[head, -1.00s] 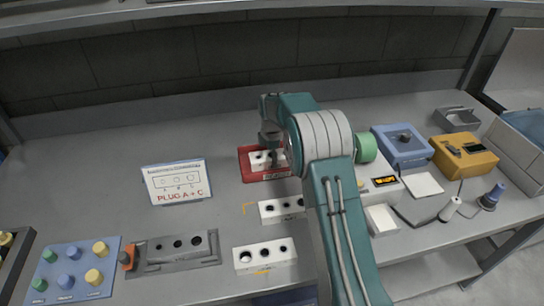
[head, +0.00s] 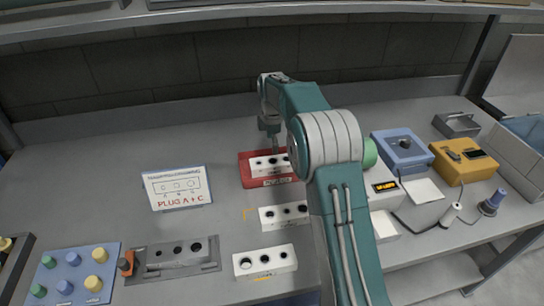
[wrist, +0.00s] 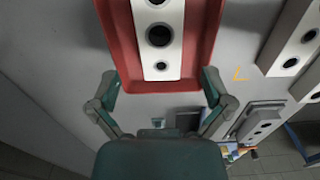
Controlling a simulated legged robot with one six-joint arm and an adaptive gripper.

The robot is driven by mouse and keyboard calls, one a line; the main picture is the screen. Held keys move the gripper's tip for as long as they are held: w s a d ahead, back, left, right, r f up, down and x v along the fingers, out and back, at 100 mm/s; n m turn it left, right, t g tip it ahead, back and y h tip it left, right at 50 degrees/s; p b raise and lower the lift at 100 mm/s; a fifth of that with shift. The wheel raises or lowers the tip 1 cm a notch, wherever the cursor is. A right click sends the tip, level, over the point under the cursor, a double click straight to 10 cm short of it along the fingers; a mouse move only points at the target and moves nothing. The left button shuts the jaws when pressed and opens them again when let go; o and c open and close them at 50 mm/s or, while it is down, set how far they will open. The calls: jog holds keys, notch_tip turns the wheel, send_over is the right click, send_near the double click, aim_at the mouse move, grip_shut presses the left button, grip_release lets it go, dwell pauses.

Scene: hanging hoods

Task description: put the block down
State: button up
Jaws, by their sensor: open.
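A white block (head: 262,164) with dark round holes lies in a red tray (head: 248,176) at the middle of the bench. In the wrist view the block (wrist: 172,54) lies lengthwise in the red tray (wrist: 121,45). My gripper (head: 275,152) is above the tray in the head view, partly hidden by its own arm. In the wrist view my gripper (wrist: 158,98) has its fingers spread wide, one on each side of the tray's near end, with nothing between them. The block is apart from the fingers.
Two more white holed blocks (head: 283,217) (head: 265,262) lie in front of the tray. A sign (head: 177,187) reading "PLUG A + C", a grey holed fixture (head: 178,255) and a blue plug board (head: 75,272) stand left. A blue box (head: 402,150) and yellow box (head: 464,160) stand right.

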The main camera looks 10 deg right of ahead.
jog(key=s+r+m+t, duration=0.3)
jog(key=s+r+m, duration=0.6)
jog(key=s+r, duration=0.95)
jog(key=s+f+m+t, duration=0.1)
jog(key=s+m, duration=0.3)
jog(key=s, duration=0.7)
jog(key=s+f+m+t, duration=0.1)
jog(key=s+f+m, duration=0.2)
jog(key=s, duration=0.7)
jog(key=shift+s+f+m+t, duration=0.3)
jog(key=shift+s+f+m, duration=0.1)
jog(key=shift+m, duration=0.6)
jog(key=shift+w, duration=0.1)
